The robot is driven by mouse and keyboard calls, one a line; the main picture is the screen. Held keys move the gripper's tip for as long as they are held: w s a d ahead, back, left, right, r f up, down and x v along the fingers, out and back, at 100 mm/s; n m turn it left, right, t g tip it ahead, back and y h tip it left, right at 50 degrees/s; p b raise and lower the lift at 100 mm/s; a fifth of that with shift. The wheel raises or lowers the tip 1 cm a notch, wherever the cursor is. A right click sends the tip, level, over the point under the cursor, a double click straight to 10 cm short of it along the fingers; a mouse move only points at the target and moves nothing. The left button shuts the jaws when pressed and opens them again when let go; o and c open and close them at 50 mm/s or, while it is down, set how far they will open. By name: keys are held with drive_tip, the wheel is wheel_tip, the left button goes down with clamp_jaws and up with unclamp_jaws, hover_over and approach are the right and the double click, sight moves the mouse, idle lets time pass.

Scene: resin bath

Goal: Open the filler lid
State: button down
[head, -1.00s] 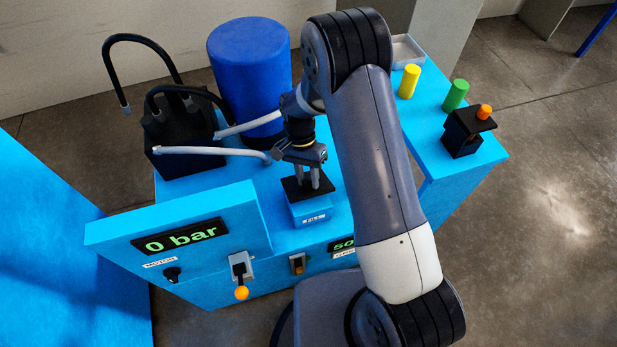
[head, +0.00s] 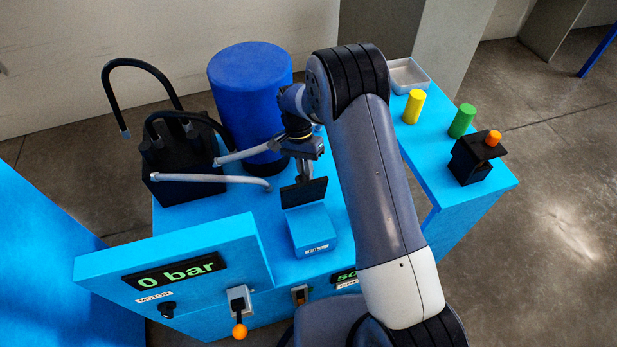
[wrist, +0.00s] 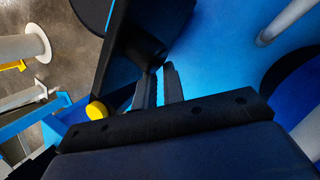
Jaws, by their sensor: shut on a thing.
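The filler box (head: 312,229) is a small blue block with a white label on its front, standing on the blue bench. Its black lid (head: 304,193) is tilted up steeply at the back of the box. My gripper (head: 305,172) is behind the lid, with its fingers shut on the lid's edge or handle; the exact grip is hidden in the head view. In the wrist view my gripper's fingers (wrist: 160,82) are close together beside the dark lid (wrist: 122,45).
A blue drum (head: 250,100) and a black unit with hoses (head: 185,170) stand to the left. A panel reading 0 bar (head: 175,275) is in front. Yellow (head: 413,106) and green (head: 461,121) cylinders stand at right.

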drive_tip(key=shift+w+a+f, duration=0.1)
drive_tip(key=shift+a+f, duration=0.1)
drive_tip(key=shift+a, duration=0.25)
drive_tip(key=shift+w+a+f, duration=0.1)
drive_tip(key=shift+a+f, duration=0.05)
drive_tip(key=shift+a, duration=0.25)
drive_tip(key=c, duration=1.9)
unclamp_jaws()
drive_tip(key=shift+s+a+r, duration=0.1)
drive_tip(key=shift+s+a, duration=0.15)
drive_tip(key=shift+a, duration=0.35)
drive_tip(key=o, duration=0.8)
drive_tip(key=shift+d+r, duration=0.1)
drive_tip(key=shift+d, duration=0.3)
drive_tip(key=v, duration=1.1)
drive_tip(key=shift+w+d, duration=0.1)
